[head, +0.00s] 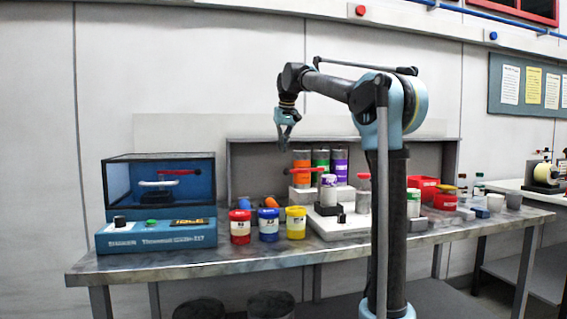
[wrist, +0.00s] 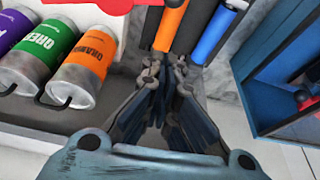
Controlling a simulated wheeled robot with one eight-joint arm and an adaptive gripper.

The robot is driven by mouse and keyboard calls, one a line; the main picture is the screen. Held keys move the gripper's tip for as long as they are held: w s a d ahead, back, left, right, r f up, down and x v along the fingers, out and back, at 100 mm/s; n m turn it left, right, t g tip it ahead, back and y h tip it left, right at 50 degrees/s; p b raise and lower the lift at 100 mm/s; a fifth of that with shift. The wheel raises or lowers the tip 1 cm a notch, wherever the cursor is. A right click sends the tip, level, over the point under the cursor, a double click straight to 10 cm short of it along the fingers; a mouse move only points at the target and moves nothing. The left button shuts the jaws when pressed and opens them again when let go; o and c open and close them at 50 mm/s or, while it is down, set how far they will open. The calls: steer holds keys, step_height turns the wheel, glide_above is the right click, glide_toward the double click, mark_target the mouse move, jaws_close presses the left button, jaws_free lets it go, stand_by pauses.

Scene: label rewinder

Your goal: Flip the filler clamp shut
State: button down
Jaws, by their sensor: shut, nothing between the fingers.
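The filler (head: 335,224) is a white stepped stand on the workbench with orange, green and purple canisters at its back. A red clamp handle (head: 306,169) sticks out sideways to the left in front of the canisters, roughly level. A red part (wrist: 90,5), probably this handle, is cut off at the top of the wrist view. My gripper (head: 285,146) hangs pointing down, above and left of the handle and apart from it. In the wrist view my gripper (wrist: 165,80) has its fingers together and holds nothing. The clamp's pivot is too small to make out.
A blue machine (head: 155,240) with a clear-sided chamber and another red handle (head: 180,172) stands at left. Red, blue and yellow tubs (head: 296,222) line the bench front. Red bins (head: 423,188) and small containers are at right. Air above the left bench is clear.

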step_height(320, 180, down, 8)
steer(key=s, duration=0.1)
steer(key=shift+d+f, duration=0.2)
stand_by(0.5)
steer(key=shift+s, duration=0.2)
